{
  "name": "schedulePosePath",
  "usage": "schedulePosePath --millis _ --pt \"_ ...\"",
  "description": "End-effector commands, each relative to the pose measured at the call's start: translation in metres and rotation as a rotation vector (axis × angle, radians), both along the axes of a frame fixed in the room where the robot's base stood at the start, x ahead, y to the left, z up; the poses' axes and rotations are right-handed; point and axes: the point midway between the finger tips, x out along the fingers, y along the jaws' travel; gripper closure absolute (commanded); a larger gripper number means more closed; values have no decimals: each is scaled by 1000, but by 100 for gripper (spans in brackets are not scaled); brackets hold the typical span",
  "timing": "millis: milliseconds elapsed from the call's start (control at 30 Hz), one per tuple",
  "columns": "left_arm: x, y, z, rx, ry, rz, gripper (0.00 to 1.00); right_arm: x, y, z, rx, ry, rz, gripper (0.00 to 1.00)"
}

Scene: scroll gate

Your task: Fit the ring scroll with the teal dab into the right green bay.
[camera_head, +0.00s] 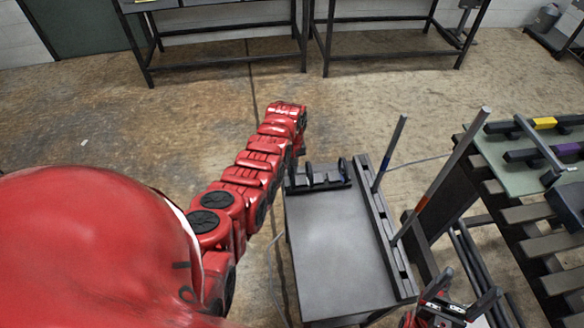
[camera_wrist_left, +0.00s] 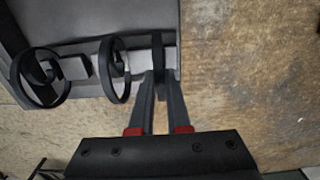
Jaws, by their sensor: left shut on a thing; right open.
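Several dark scrolls stand in a row on a dark rack (camera_head: 320,185) at the far left end of the grey table. In the left wrist view, a ring-shaped scroll (camera_wrist_left: 40,101) is at the left and another scroll (camera_wrist_left: 106,72) is in the middle. My left gripper (camera_wrist_left: 160,78) is shut on the rightmost scroll (camera_wrist_left: 158,48), seen nearly edge-on. I see no teal dab, so I cannot tell which scroll bears it. My right gripper (camera_head: 465,294) is open and empty, low at the right of the table. I cannot make out the right green bay.
The grey table (camera_head: 335,260) is bare in front of the rack. Two upright posts (camera_head: 390,152) stand along its right side. A green panel (camera_head: 512,172) with bars bearing a yellow band (camera_head: 544,123) and a purple band (camera_head: 566,150) is at the right.

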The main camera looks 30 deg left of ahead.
Motion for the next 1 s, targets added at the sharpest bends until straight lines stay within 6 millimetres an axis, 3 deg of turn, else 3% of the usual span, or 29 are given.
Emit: schedulePosePath --millis 1000 --pt "0 0 29 0 0 -1 100 0 0 20 0 0 0 20"
